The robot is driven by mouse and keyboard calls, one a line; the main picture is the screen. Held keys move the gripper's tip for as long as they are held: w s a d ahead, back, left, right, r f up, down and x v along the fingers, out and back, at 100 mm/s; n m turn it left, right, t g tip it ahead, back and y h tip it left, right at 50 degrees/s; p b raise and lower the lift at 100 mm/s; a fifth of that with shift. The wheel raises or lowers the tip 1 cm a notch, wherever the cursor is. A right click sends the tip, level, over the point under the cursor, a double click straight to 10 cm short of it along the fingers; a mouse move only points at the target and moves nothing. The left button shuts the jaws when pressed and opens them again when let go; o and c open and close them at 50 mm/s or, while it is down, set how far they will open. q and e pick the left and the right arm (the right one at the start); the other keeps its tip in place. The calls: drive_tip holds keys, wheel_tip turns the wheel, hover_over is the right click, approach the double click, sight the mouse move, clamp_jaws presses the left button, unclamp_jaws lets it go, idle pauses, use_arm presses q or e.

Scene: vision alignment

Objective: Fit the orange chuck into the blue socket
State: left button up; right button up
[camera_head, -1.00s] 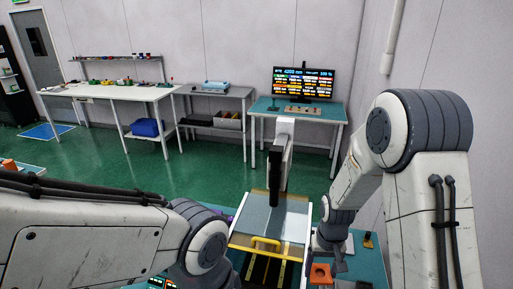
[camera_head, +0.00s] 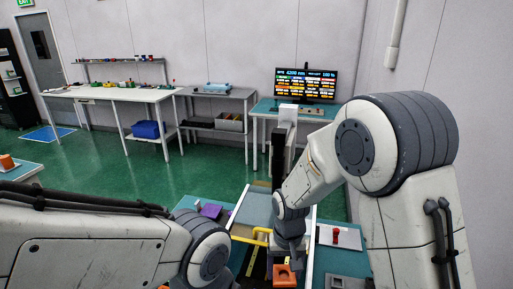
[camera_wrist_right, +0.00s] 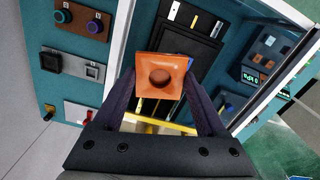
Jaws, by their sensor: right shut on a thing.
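The orange chuck (camera_head: 284,277) is a square block with a round hole in its face. My right gripper (camera_head: 287,260) is shut on it and holds it over the bay between the white rails. In the right wrist view the chuck (camera_wrist_right: 147,66) sits between the two dark fingers (camera_wrist_right: 162,82), hole towards the camera. A small blue edge (camera_wrist_right: 190,62) shows behind the chuck's right side; I cannot tell if it is the blue socket, which is otherwise not clearly seen. My left arm shows at the lower left, but its gripper is out of view.
A yellow handle (camera_wrist_right: 150,124) crosses the bay close to the chuck. A white rail (camera_head: 312,245) borders the bay. Teal panels with buttons and a red knob (camera_head: 336,234) lie beside it. A dark upright column (camera_head: 278,155) stands behind the bay.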

sight(281, 283)
wheel_tip(281, 283, down, 6)
drive_tip(key=b, duration=0.4)
drive_tip(key=shift+w+a, duration=0.15)
drive_tip(key=shift+a, duration=0.05)
use_arm(q)
wheel_tip(281, 283, down, 5)
drive_tip(key=shift+r+p, duration=0.2)
drive_tip(key=shift+p, duration=0.5)
use_arm(e)
drive_tip(key=w+a+f+m, duration=0.3)
drive_tip(key=w+a, duration=0.1)
drive_tip(key=a, duration=0.2)
use_arm(q)
drive_tip(key=shift+r, duration=0.1)
use_arm(e)
drive_tip(key=shift+w+r, duration=0.1)
drive_tip(key=shift+f+b, duration=1.7)
drive_tip(key=shift+f, duration=1.25)
use_arm(q)
wheel_tip(281, 283, down, 4)
drive_tip(key=shift+r, duration=0.1)
drive_tip(key=shift+r, duration=0.25)
